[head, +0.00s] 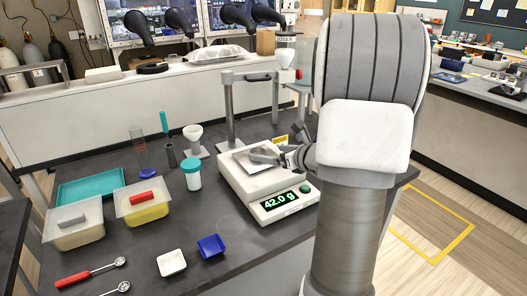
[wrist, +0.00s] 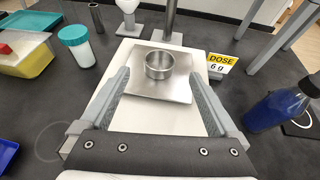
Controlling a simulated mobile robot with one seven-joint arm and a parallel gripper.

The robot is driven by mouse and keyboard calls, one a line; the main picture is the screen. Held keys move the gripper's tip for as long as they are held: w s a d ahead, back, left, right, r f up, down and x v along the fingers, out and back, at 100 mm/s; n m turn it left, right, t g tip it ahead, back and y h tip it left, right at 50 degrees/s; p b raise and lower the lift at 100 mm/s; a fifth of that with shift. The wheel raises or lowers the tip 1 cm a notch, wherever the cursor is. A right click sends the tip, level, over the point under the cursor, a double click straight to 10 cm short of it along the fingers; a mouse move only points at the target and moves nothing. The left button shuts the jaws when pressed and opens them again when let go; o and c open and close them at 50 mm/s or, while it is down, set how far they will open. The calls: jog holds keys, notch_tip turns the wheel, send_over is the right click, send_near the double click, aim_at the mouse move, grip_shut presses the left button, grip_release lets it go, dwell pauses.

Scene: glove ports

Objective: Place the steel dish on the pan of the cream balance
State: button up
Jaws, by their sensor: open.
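The steel dish (wrist: 159,68), a small round open cup, sits upright on the square steel pan (wrist: 150,90) of the cream balance (head: 268,196), near the pan's far side. The balance's green display (head: 279,200) reads 42.0 g. My gripper (wrist: 161,76) is open over the pan, one finger to each side of the dish, with a clear gap on both sides.
A yellow DOSE sign (wrist: 221,63) and a blue bottle (wrist: 275,108) stand right of the balance. A teal-lidded jar (head: 191,174) stands left. A grey stand (head: 229,110) rises behind. The blue tray (head: 211,246) and white tray (head: 172,263) lie in front.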

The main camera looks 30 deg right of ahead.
jog(key=v, duration=0.4)
jog(key=shift+s, duration=0.2)
dwell(0.3)
